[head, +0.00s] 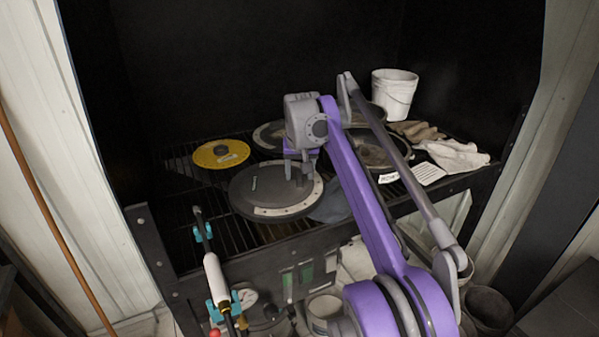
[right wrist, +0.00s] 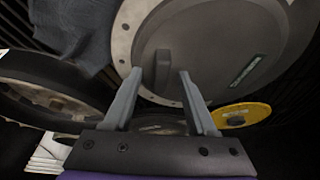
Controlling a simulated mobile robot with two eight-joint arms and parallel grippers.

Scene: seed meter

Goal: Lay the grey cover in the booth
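The grey cover (head: 262,185), a round disc with a pale bolted rim along part of its edge, lies flat on the slatted grate (head: 178,215) inside the dark booth (head: 250,60). My right gripper (head: 297,174) is over the cover's right part, pointing down. In the right wrist view, the cover (right wrist: 215,45) shows with a raised grey handle (right wrist: 158,72). My right gripper's two fingers (right wrist: 160,74) are apart, with the handle showing between their tips. I cannot tell whether they touch it. My left gripper is not in view.
A yellow disc (head: 221,154) lies left of the cover, and dark round parts (head: 375,152) lie behind and to the right. A white bucket (head: 394,95), gloves (head: 452,155), a paper label (head: 427,174) and a grey-blue cloth (head: 331,206) are on the grate. A white wand (head: 214,275) stands in front.

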